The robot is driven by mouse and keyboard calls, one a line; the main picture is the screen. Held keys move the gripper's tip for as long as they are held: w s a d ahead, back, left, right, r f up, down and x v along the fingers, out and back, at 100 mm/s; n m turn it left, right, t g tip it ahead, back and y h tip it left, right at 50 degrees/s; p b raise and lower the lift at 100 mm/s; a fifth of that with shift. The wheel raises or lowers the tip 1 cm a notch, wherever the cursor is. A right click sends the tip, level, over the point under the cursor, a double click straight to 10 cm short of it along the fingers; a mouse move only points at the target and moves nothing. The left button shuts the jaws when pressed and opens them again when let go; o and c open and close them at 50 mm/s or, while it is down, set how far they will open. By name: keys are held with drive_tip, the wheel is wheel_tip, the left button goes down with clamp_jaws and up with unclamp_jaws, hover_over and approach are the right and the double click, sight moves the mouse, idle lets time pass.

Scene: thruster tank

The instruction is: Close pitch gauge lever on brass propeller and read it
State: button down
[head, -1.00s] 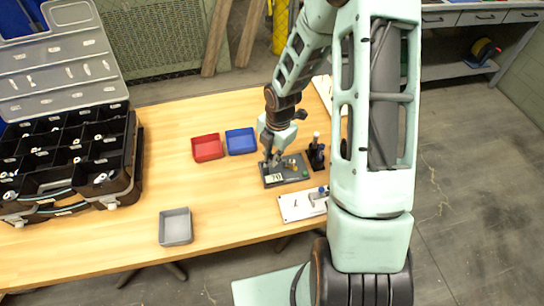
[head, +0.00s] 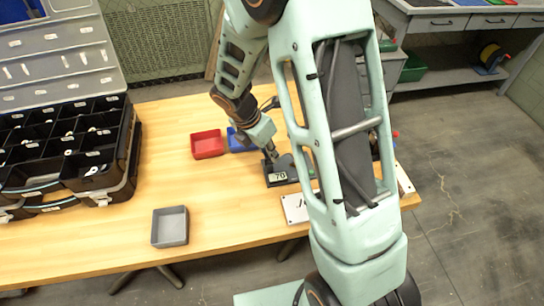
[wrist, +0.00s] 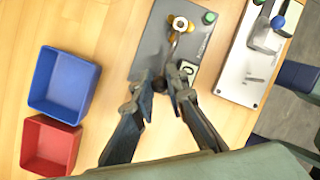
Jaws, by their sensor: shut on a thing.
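The pitch gauge is a dark grey plate (wrist: 168,38) on the table, with a green button at its far end. The brass propeller (wrist: 172,36) sits on it around a pale round hub; my arm hides it in the head view. The small white display (head: 279,176) appears to read 70, and my finger partly covers it in the wrist view. My gripper (wrist: 161,84) is low at the plate's near end, fingertips close together around the small grey lever, which they mostly hide. It also shows in the head view (head: 273,155).
A blue bin (wrist: 64,82) and a red bin (wrist: 50,145) stand left of the gauge. A white board (wrist: 255,55) with a blue-knobbed fixture lies to its right. A grey tray (head: 170,227) and a black compartment case (head: 60,160) are farther left. Bare table lies between.

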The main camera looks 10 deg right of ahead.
drive_tip(key=shift+s, duration=0.15)
drive_tip(key=c, duration=1.9)
unclamp_jaws()
drive_tip(key=shift+a+r, duration=0.1)
drive_tip(key=v, duration=1.1)
drive_tip(key=shift+a+r, duration=0.2)
drive_tip(key=shift+r, duration=0.15)
